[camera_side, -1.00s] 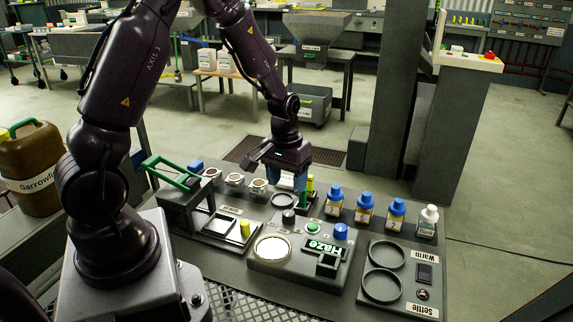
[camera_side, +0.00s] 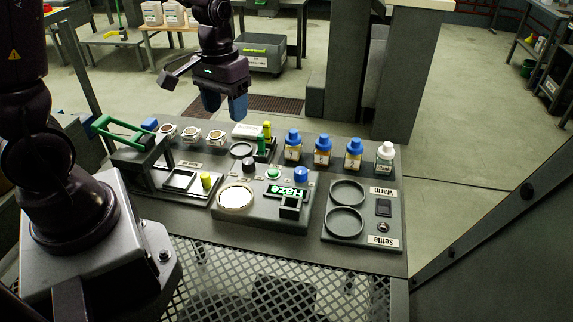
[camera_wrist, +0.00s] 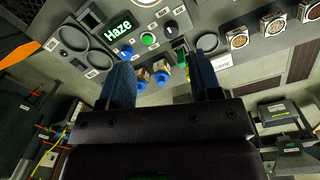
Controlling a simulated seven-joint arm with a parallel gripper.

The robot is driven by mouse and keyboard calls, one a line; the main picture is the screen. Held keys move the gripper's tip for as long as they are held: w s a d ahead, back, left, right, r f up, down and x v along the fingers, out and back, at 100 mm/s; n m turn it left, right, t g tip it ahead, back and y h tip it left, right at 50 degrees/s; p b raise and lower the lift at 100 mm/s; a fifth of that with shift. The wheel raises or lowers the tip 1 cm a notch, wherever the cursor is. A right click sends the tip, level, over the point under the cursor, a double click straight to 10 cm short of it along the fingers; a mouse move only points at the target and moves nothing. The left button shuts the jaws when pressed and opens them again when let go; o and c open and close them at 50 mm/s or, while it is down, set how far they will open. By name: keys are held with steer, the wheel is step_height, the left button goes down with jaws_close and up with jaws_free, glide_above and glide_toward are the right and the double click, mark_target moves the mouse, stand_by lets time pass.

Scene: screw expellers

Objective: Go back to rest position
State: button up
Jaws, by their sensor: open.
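My gripper (camera_side: 224,106) hangs above the back of the bench in the side view, its two blue fingers apart with nothing between them. In the wrist view the gripper (camera_wrist: 163,85) also shows open and empty, with the bench panel beyond it. The fingers are clear of the bench top. A green piece and a yellow piece (camera_side: 267,130) stand upright on the bench below and to the right of the fingers.
Several bottles, most with blue caps (camera_side: 293,137), stand along the right back. A panel with a lit Haze display (camera_side: 287,194) sits mid-bench. A green handle (camera_side: 115,132) rises at left. Round holders (camera_side: 345,221) lie at right. Air above the bench is free.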

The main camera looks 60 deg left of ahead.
steer(key=s+d+r+m+t, duration=0.2)
steer(key=s+d+r, duration=0.2)
steer(key=r, duration=0.3)
steer(key=s+d+r+m+t, duration=0.2)
steer(key=s+d+r+t, duration=0.1)
steer(key=s+d+r, duration=0.1)
step_height(320, 180, up, 3)
steer(key=shift+s+d+f+m+t+y, duration=0.1)
steer(key=shift+s+d+m+t+y, duration=0.25)
steer(key=shift+s, duration=0.45)
